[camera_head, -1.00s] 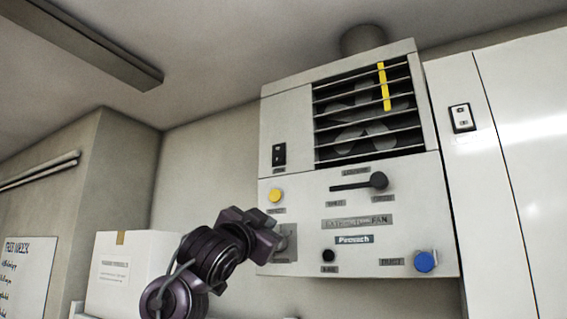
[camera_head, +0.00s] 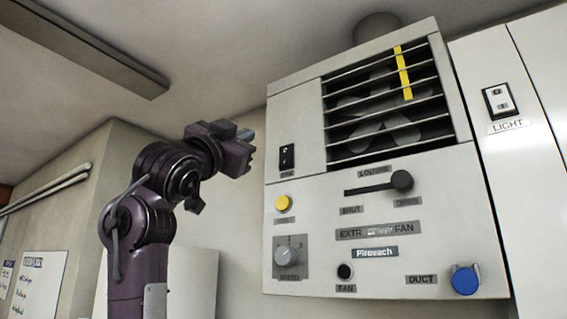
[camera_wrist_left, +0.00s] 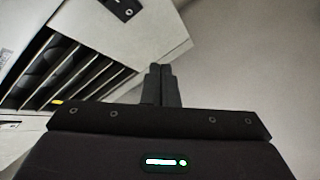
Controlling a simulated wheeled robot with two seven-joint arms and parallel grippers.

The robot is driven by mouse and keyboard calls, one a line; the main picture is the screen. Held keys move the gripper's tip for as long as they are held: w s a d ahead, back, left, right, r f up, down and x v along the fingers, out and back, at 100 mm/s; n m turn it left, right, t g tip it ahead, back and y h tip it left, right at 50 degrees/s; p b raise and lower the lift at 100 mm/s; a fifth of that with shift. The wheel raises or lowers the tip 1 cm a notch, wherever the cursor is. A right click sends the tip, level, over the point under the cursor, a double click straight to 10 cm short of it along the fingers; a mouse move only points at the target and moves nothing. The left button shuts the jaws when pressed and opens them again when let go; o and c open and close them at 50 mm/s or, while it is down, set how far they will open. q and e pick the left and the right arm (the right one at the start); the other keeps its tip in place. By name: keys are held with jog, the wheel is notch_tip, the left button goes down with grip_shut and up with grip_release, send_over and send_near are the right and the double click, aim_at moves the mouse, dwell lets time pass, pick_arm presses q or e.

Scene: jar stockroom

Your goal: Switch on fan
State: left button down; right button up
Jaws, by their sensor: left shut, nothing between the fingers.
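The white extractor fan unit (camera_head: 300,110) hangs on the wall. Its lower panel has a round black button (camera_head: 345,272) above a FAN label, a grey speed dial (camera_head: 287,254), and a yellow button (camera_head: 283,203). A black rocker switch (camera_head: 287,157) sits left of the grille, its label too small to read; a dark switch (camera_wrist_left: 122,8) also shows in the left wrist view. My left gripper (camera_head: 246,136) is raised at the unit's upper left, apart from the panel controls. Its fingers (camera_wrist_left: 161,84) are together and empty. My right gripper is not in view.
A black louvre lever (camera_head: 400,182) and a blue duct knob (camera_head: 466,280) are on the same panel. A yellow strip (camera_head: 403,74) hangs at the slatted grille. A separate light switch (camera_head: 497,101) is on the right. My left arm partly hides a white box (camera_head: 203,285).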

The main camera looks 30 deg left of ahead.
aim_at(284, 156)
pick_arm(q)
jog(key=shift+w+d+f+p, duration=0.15)
jog(key=shift+w+f+p, duration=0.1)
jog(key=shift+w, duration=1.25)
jog(key=shift+w+d+f+p, duration=0.2)
jog(key=shift+w+p, duration=0.1)
jog(key=shift+w, duration=1.2)
jog(key=shift+w+d+f+p, duration=0.1)
jog(key=shift+w+f+p, duration=0.15)
jog(key=shift+w, duration=1.25)
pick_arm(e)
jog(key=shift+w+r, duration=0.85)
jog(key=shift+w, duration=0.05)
pick_arm(q)
jog(key=shift+w, duration=0.15)
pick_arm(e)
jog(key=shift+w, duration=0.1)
pick_arm(q)
jog(key=shift+w, duration=0.25)
jog(key=shift+w, duration=0.45)
jog(key=shift+s, duration=0.15)
jog(key=shift+s, duration=0.75)
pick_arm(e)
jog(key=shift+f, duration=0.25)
